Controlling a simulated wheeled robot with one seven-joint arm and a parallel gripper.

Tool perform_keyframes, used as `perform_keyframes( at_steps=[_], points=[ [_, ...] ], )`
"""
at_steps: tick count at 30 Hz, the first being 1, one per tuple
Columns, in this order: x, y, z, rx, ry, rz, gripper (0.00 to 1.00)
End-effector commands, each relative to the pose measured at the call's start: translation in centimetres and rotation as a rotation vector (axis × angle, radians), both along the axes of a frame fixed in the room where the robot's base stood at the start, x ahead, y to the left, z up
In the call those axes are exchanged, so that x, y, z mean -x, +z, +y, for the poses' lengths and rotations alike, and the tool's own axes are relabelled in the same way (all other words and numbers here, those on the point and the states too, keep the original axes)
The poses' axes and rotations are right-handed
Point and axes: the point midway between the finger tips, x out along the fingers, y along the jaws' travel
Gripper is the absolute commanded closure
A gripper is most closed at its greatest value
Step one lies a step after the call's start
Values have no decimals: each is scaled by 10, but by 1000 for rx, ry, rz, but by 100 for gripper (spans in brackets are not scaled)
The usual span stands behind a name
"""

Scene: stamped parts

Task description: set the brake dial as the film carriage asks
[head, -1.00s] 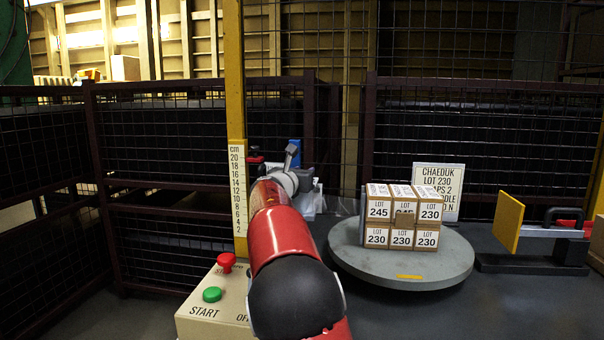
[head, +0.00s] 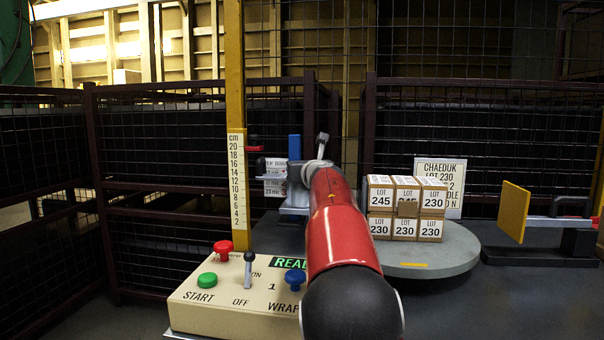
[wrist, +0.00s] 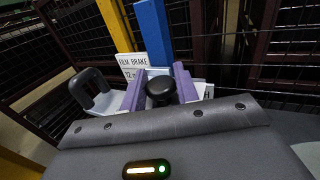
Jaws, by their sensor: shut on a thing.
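In the wrist view, the purple fingers of my gripper (wrist: 160,90) are closed on a round black knob (wrist: 160,84), one finger on each side. I take it for the brake dial; its pointer and scale are hidden. Behind it a white card (wrist: 133,62) reads "FILM BRAKE" and "12 m", the rest covered. The film carriage (head: 295,200) is by the yellow mast in the head view, with a blue upright (head: 294,147); the upright also shows in the wrist view (wrist: 153,30). My red arm hides the gripper and dial in the head view.
A control box (head: 215,318) with buttons, a toggle and a blue knob (head: 295,278) stands in front. A turntable (head: 455,258) carries stacked cartons (head: 405,208), a sign (head: 452,180) behind. A yellow plate (head: 512,212) stands right. A cm scale (head: 237,190) is on the mast.

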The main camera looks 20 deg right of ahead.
Motion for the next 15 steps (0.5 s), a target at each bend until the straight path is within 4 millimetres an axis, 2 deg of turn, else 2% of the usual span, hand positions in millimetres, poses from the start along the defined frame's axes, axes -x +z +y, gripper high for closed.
perform_keyframes(
  at_steps=[6, 15],
  points=[
    [0, 2, -2, 1, 120, -2, 92],
    [0, 2, 0, 0, 201, -2, 92]
  ],
)
